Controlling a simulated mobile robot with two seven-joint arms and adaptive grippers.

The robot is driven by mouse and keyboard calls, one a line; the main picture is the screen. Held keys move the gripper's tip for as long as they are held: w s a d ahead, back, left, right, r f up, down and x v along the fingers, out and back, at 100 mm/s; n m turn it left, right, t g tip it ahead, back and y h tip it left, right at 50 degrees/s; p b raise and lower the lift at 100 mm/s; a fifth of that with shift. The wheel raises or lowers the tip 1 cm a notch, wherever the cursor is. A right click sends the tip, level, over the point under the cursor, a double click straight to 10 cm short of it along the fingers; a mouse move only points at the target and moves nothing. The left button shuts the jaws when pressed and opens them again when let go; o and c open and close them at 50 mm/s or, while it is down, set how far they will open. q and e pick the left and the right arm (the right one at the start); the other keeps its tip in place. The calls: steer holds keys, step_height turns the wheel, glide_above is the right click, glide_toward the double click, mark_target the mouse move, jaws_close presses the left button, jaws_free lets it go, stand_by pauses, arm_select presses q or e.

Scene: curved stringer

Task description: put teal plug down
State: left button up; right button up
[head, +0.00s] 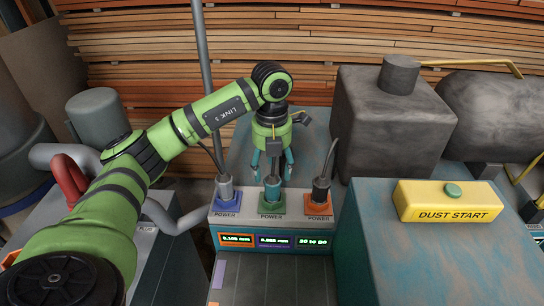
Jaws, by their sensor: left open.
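The teal plug (272,190) stands upright at the middle green socket (271,208) on the power panel. Whether it is fully seated cannot be told. My left gripper (273,172) hangs down from above, just over and behind the plug. Its teal fingers are spread apart, one on each side of the plug's top, and do not appear closed on it. The top of the plug and its cable are partly hidden by the gripper. My right gripper is not in view.
A grey plug (225,187) stands at the blue socket on the left, and a dark plug (320,190) with a cable at the orange socket on the right. A yellow dust start box (447,201) sits on the right cabinet. Stacked boards (330,50) line the back.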

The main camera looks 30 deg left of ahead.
arm_select(q)
step_height(320, 180, up, 5)
steer(key=shift+f, duration=0.1)
steer(key=shift+r, duration=0.55)
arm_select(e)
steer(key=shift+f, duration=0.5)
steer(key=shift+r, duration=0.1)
